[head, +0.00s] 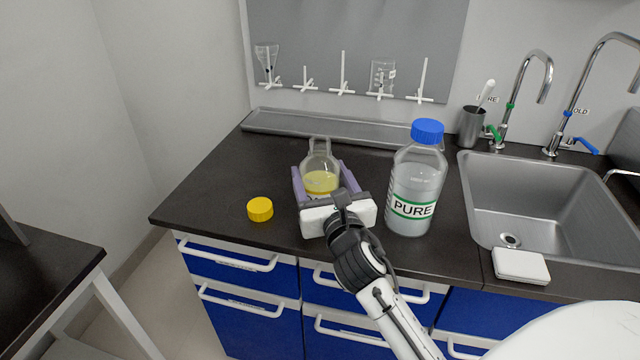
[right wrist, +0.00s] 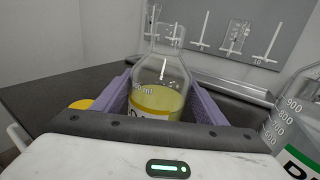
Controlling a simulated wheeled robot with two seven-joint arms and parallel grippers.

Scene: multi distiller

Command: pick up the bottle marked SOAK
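A clear bottle (head: 321,181) with yellow liquid and no cap stands upright on the dark counter. In the right wrist view the bottle (right wrist: 158,98) shows a label with a yellow band. The label is mostly hidden by the gripper body, so I cannot read its word. My right gripper (head: 324,178) is low at the counter with its purple fingers spread, one on each side of this bottle. The fingers look open, with no clear grip on the glass. My left gripper is not in view.
A larger blue-capped bottle marked PURE (head: 416,190) stands close to the right of my gripper. A yellow cap (head: 260,209) lies to the left. A metal tray (head: 290,124) lies behind. A sink (head: 525,200) is at the right, with a white block (head: 521,266) at its front edge.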

